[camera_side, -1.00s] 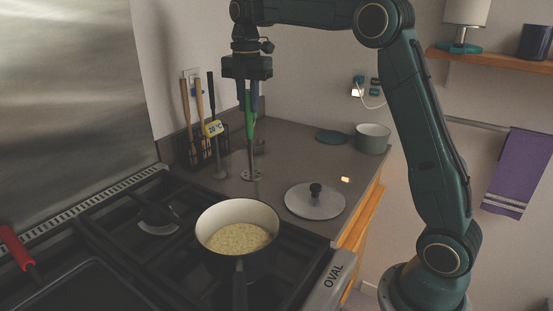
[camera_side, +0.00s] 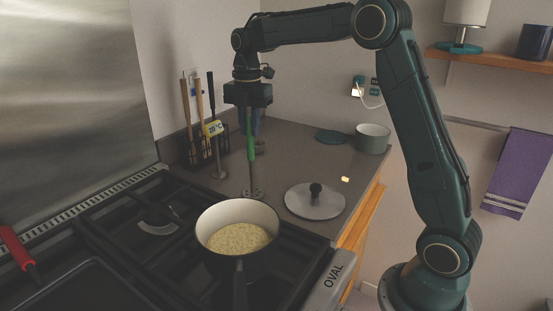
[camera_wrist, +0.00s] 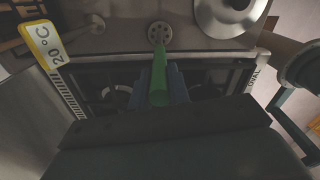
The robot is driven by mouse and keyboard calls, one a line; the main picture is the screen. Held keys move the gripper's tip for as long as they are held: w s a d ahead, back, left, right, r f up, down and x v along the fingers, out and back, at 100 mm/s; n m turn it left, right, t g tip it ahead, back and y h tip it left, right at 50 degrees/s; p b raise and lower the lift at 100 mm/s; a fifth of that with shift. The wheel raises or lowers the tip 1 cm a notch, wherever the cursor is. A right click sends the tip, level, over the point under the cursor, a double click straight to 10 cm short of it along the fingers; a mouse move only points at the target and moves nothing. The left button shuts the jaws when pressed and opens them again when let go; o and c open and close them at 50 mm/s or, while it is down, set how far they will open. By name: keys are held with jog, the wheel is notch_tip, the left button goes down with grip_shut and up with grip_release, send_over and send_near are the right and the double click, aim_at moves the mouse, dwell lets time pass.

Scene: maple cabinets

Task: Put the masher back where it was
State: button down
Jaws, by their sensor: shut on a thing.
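My gripper (camera_side: 250,120) is shut on the green handle of the masher (camera_side: 251,150). The masher hangs upright, its perforated metal head (camera_side: 252,194) at or just above the grey counter, behind the pot; I cannot tell whether it touches. In the wrist view the masher's green handle (camera_wrist: 159,78) runs between my fingers, with the round holed head (camera_wrist: 159,33) beyond it. A black utensil rack (camera_side: 205,150) stands against the wall to the left, holding several long-handled utensils. A yellow-edged 20 °C tag (camera_side: 213,129) is at the rack.
A pot of mash (camera_side: 238,237) sits on the black hob close in front of the masher. A lid (camera_side: 315,200) lies on the counter to the right. A green-grey pot (camera_side: 373,138) stands at the back right. Counter between rack and lid is mostly clear.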

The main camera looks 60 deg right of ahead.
jog(key=shift+f, duration=0.15)
jog(key=c, duration=1.3)
grip_release()
jog(key=shift+r, duration=6.15)
